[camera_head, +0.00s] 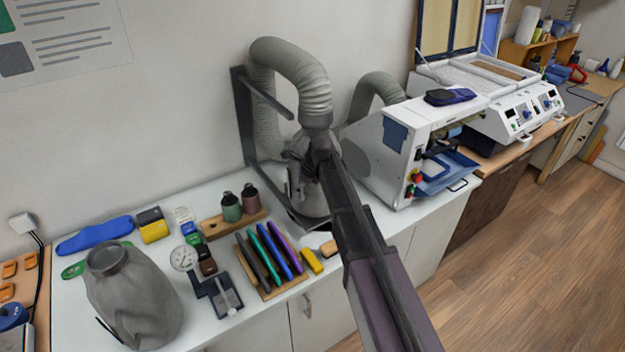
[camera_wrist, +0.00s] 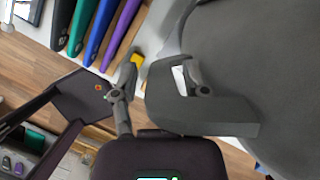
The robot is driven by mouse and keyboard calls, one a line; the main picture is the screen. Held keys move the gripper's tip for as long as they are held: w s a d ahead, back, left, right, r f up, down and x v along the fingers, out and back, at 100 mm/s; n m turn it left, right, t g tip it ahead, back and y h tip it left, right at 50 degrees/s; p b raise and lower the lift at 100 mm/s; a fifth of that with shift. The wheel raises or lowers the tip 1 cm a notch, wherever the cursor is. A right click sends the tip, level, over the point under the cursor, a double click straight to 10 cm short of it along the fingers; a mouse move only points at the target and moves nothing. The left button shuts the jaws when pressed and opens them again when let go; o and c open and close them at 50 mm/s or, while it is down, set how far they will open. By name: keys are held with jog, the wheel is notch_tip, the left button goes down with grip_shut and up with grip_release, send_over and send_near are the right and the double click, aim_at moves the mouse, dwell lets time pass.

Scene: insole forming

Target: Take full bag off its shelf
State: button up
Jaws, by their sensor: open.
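A full grey bag (camera_head: 316,198) stands upright on its dark shelf bracket (camera_head: 243,115), under the end of a ribbed hose. My gripper (camera_head: 308,172) is at the bag's front side and partly hides it. In the wrist view the bag (camera_wrist: 265,65) fills the right side, with a grey handle (camera_wrist: 215,118) standing out from it. My open gripper (camera_wrist: 162,75) has one finger left of the handle and the other showing at the handle's slot. I cannot tell whether either finger touches it.
The ribbed hose (camera_head: 290,62) comes down over the bag. A second grey bag (camera_head: 135,298) stands on the white worktop (camera_head: 190,338) at the left. Coloured insoles (camera_head: 268,255) stand in a rack near the shelf. A white machine (camera_head: 385,155) is close on the right.

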grip_shut()
jog(key=shift+r, duration=0.15)
jog(key=shift+r+p, duration=0.65)
jog(key=shift+p, duration=0.2)
jog(key=s+d, duration=0.4)
jog(key=d, duration=0.5)
jog(key=s+d, duration=0.5)
jog(key=d, duration=0.5)
jog(key=s+d, duration=0.5)
jog(key=d, duration=0.5)
jog(key=shift+a, duration=0.1)
